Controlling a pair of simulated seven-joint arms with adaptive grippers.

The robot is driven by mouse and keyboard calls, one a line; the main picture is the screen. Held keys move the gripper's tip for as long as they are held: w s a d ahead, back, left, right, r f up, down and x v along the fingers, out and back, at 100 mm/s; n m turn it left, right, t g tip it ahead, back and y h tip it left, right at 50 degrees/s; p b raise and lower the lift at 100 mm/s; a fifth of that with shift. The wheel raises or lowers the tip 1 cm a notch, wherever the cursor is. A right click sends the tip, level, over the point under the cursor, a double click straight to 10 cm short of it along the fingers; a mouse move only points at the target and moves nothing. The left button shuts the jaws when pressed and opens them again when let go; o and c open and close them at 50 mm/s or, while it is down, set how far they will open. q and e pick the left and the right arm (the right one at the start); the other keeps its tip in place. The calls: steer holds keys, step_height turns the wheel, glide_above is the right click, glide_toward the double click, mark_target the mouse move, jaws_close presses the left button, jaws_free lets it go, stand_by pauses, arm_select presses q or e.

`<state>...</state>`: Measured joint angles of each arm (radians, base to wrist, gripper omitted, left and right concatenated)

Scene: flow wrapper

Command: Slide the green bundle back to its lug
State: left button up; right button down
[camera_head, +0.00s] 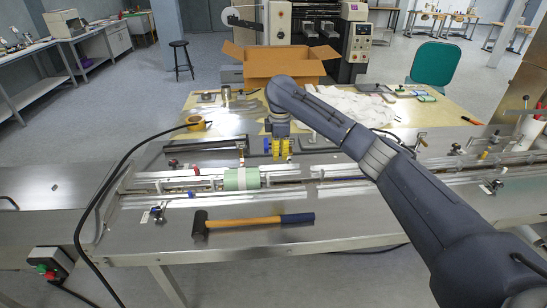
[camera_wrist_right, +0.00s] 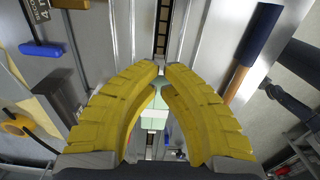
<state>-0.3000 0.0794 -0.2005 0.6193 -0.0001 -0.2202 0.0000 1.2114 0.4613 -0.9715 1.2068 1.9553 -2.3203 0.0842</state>
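The green bundle (camera_head: 241,179), with a pale band around its middle, lies in the infeed channel between the metal rails. Part of the bundle (camera_wrist_right: 154,117) shows between my fingers in the right wrist view. My right gripper (camera_head: 281,150) has yellow fingers and hangs over the rails, right of the bundle and apart from it. In the wrist view its fingertips (camera_wrist_right: 164,67) come together with only a thin gap and nothing seen between them. A dark chain slot (camera_wrist_right: 162,30) runs along the channel. I cannot make out which lug belongs to the bundle. My left gripper is out of view.
A hammer (camera_head: 255,221) with a wooden and blue handle lies on the steel table in front of the rails. Small clamps and rods line the rails. A black cable loops at left.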

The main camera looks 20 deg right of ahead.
mark_target(258, 172)
step_height(258, 172, down, 8)
steer(key=shift+r, duration=0.2)
steer(key=a, duration=0.2)
steer(key=shift+w+a+f, duration=0.15)
steer(key=shift+w+a, duration=0.1)
steer(key=shift+a, duration=0.1)
steer(key=shift+w+a, duration=0.15)
steer(key=shift+a, duration=0.5)
steer(key=a, duration=0.1)
steer(key=w+a, duration=0.1)
steer(key=a, duration=0.1)
steer(key=shift+a, duration=0.25)
steer(key=shift+s+d, duration=0.1)
